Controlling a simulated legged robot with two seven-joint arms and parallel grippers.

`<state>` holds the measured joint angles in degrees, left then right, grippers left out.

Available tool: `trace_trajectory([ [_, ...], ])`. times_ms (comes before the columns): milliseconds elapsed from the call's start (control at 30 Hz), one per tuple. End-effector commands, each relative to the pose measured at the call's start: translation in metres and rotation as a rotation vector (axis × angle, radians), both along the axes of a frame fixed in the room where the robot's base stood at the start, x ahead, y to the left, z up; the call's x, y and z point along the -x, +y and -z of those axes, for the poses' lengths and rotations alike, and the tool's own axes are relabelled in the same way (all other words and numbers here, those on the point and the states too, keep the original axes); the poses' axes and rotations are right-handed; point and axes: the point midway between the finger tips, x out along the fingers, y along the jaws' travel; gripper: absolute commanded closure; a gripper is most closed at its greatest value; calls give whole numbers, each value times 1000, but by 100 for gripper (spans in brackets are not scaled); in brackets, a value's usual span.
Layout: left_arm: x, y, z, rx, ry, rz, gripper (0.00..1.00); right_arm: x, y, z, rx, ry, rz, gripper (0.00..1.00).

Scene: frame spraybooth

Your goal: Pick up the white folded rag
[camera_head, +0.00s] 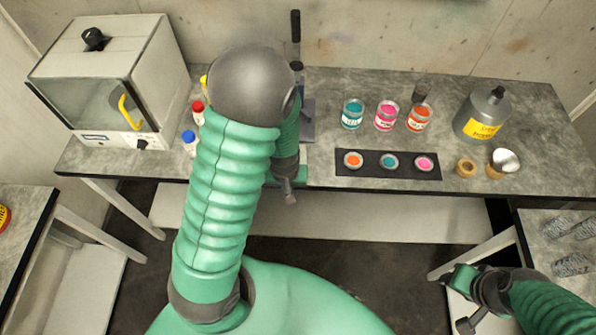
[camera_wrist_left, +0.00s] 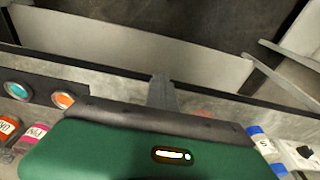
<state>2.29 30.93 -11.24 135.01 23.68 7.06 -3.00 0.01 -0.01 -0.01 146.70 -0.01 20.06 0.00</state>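I cannot make out a plainly white folded rag in either view. Several grey-white patterned cloth-like pieces (camera_head: 572,264) lie on the side table at the lower right; I cannot tell whether one is the rag. My left gripper (camera_head: 289,194) hangs at the front edge of the back bench, partly hidden by my arm. One grey finger shape (camera_wrist_left: 162,92) shows in the left wrist view, with nothing seen held. My right gripper (camera_head: 465,322) is at the lower right, left of the side table and apart from the cloths. Its finger gap is not clear.
The back bench (camera_head: 325,85) holds a glass-fronted booth (camera_head: 110,85), paint jars (camera_head: 385,116), a black strip (camera_head: 368,174) with paint cups, a grey bottle (camera_head: 482,112) and small bottles (camera_head: 198,113). The side table (camera_head: 535,225) is at right. Floor between the tables is open.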

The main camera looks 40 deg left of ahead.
Motion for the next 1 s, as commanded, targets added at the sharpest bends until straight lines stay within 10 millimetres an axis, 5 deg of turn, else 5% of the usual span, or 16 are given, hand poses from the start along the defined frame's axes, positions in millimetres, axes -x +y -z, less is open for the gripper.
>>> trace_trajectory([
  [200,27,-6,-2,0,0,0,100,0,0,7,0,0,0,50],
  [500,30,-7,-4,0,-1,-1,99,0,0,6,0,-1,0,50],
  [1000,30,-6,-4,-1,0,-1,34,0,0,6,0,0,0,50],
])
